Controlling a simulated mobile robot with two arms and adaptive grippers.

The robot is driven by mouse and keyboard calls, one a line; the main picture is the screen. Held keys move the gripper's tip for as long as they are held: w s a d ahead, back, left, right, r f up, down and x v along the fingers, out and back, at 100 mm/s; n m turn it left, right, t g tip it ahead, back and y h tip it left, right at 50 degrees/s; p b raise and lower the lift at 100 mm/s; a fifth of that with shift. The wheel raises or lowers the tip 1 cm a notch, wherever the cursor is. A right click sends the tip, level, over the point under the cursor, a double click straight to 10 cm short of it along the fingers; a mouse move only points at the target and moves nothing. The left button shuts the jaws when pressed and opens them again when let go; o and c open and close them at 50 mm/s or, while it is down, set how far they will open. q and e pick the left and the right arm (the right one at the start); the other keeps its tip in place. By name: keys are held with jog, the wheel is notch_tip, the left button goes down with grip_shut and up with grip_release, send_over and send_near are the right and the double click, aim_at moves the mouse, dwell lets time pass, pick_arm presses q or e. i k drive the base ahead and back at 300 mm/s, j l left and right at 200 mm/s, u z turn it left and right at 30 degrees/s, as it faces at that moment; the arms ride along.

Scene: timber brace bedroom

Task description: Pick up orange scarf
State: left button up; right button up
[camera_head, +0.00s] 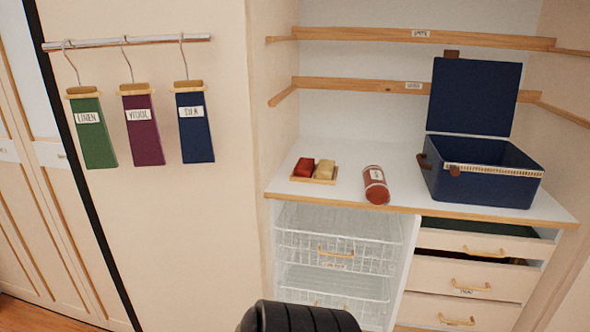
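I cannot make out an orange scarf for certain in the head view. A reddish-orange cylinder (375,186) with pale bands and a white label lies on the white counter; I cannot tell whether it is rolled cloth or a container. The top drawer (478,243) at the lower right stands partly open with dark green material inside. The drawer below it (467,278) is slightly open, with dark and reddish contents mostly hidden. Neither of my grippers is in view.
An open navy box (480,188) stands on the counter's (340,150) right. A small wooden tray (312,180) holds a red and a tan block. Wire baskets (338,250) sit below. Green, purple and navy labelled cloths (142,130) hang from a rail (125,43).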

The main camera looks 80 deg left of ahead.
aim_at(377, 191)
jog(key=u, duration=2.6)
jog(key=i+z, duration=0.1)
